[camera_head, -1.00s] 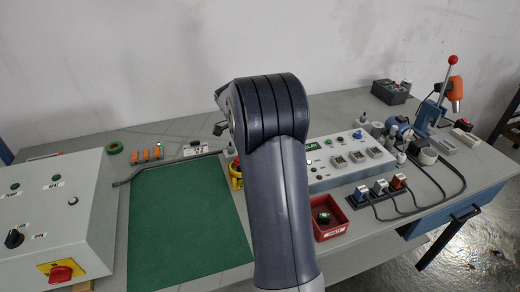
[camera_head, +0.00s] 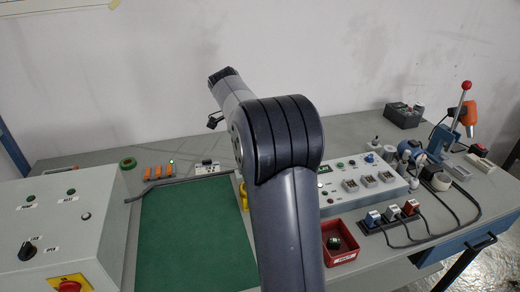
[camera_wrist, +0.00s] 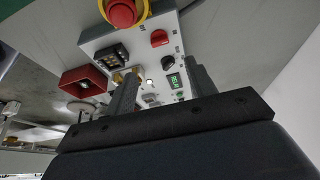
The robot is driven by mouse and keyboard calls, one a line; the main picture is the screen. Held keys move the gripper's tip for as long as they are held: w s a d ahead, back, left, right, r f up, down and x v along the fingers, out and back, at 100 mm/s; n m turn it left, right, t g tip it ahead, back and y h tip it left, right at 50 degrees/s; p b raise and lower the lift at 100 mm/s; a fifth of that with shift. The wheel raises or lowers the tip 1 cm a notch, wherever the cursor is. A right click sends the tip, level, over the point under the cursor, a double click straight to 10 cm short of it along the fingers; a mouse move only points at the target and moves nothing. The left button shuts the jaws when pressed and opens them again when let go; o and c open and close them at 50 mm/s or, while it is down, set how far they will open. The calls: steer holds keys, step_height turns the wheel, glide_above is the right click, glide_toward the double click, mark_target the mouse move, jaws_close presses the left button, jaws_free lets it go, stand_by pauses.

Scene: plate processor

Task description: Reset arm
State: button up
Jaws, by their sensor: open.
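My arm rises in the middle of the head view, and its end is hidden behind my own links there. In the wrist view my gripper (camera_wrist: 162,90) has its two dark fingers apart, with nothing between them. Beyond the fingers is the white control box (camera_wrist: 95,40) with a red emergency button (camera_wrist: 122,12) on a yellow ring, a red switch, a black knob and a small green display. The same long white box (camera_head: 385,192) stands right of my arm in the head view.
A green mat (camera_head: 190,240) lies left of my arm. A grey control cabinet (camera_head: 60,225) stands at the left. A red bin (camera_head: 340,243) sits on the table (camera_head: 400,265) front right. A press with a red-knobbed lever (camera_head: 466,86) stands at the back right. A green tape roll (camera_head: 128,164) lies back left.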

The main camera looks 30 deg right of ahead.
steer(key=x, duration=1.1)
steer(key=shift+d+b, duration=0.1)
steer(key=shift+b, duration=0.2)
steer(key=shift+r, duration=0.1)
